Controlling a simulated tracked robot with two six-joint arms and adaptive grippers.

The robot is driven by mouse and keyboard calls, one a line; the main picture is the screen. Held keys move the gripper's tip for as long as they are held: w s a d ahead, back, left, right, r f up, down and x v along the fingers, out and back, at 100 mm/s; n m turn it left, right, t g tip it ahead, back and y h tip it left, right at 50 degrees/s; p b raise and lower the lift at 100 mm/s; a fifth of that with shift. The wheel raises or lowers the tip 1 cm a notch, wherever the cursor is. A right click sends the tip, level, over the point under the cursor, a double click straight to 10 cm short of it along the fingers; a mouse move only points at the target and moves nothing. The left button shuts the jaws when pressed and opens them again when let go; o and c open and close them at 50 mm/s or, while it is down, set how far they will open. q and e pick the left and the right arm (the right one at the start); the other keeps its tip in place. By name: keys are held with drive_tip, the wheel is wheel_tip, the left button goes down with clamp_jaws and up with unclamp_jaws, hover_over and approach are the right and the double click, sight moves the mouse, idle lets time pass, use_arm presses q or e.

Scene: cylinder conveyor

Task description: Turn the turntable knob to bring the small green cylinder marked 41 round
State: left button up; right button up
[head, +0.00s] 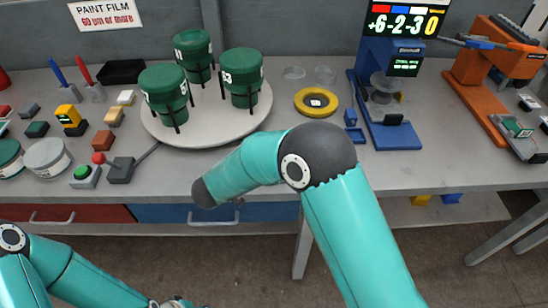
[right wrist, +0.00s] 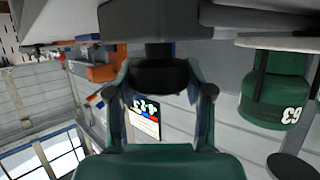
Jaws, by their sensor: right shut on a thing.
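The pale round turntable (head: 208,128) carries three green cylinders on the bench in the head view. One cylinder (head: 165,85) is at front left, one (head: 192,46) at the back, and one (head: 242,70) at right seems to read 63; the other marks are not clearly legible. The right cylinder also shows upside down in the right wrist view (right wrist: 275,100). In that view my right gripper (right wrist: 160,88) is shut on a dark knob (right wrist: 158,74). In the head view the knob and right gripper are hidden; my right arm crosses in front of the bench.
A yellow ring (head: 299,103) lies right of the turntable, beside a blue instrument (head: 395,134) and an orange one (head: 480,75). Left of it are small blocks, a green button box (head: 84,175) and a grey box with a lever (head: 121,170).

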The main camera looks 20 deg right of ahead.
drive_tip(key=o, duration=1.2)
drive_tip(key=shift+c, duration=0.2)
drive_tip(key=shift+a, duration=0.15)
drive_tip(key=shift+v, duration=3.6)
